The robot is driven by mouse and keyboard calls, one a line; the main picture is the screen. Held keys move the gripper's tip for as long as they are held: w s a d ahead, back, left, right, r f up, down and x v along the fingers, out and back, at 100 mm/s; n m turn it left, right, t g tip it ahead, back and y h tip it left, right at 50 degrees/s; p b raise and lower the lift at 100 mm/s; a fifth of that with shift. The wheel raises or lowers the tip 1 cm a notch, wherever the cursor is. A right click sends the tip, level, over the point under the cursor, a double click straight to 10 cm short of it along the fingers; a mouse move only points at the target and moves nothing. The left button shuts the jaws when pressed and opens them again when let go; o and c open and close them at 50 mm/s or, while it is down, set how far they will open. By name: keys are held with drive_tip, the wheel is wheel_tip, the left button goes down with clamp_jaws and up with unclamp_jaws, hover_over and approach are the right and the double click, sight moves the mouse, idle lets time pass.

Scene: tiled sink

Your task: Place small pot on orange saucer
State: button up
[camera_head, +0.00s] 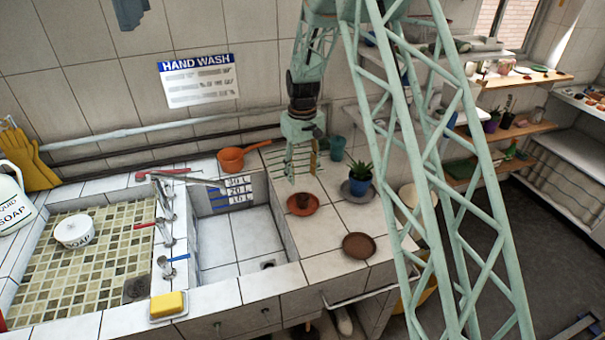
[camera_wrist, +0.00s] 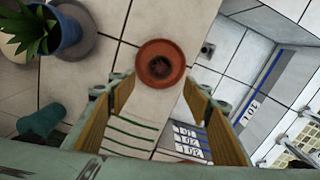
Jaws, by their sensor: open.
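The small brown pot (camera_head: 304,199) sits on the orange saucer (camera_head: 290,207) on the tiled counter, right of the sink basin. In the wrist view the pot (camera_wrist: 160,68) shows from above, dark inside and near the saucer's middle, with the orange rim (camera_wrist: 146,58) around it. The pot looks upright. My gripper (camera_head: 302,172) is open and empty above the pot and saucer, apart from both. Its two wooden-faced fingers (camera_wrist: 157,88) stand wide apart in the wrist view, with the saucer beyond their tips.
A blue pot with a plant (camera_head: 360,181) on a grey saucer stands to the right. A teal cup (camera_head: 337,147) is behind. A brown saucer (camera_head: 359,246) lies toward the counter's front. An orange pan (camera_head: 232,158) is at the back left. The sink basin (camera_head: 235,240) is left.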

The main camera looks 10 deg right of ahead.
idle(0.3)
drive_tip(key=s+r+m+t, duration=0.1)
drive_tip(key=s+r, duration=1.1)
drive_tip(key=r, duration=0.3)
drive_tip(key=s+r+m+t, duration=0.1)
drive_tip(key=s+r, duration=1)
drive_tip(key=r, duration=0.5)
drive_tip(key=s+r+t, duration=0.1)
drive_tip(key=s+r, duration=0.2)
drive_tip(key=s, duration=1.4)
drive_tip(key=s+r+m, duration=0.1)
drive_tip(key=s+r, duration=0.2)
drive_tip(key=s, duration=1.4)
drive_tip(key=shift+d+m+t, duration=0.15)
drive_tip(key=shift+m+t, duration=0.15)
drive_tip(key=shift+t, duration=0.1)
drive_tip(key=shift+s, duration=0.15)
drive_tip(key=shift+r, duration=0.15)
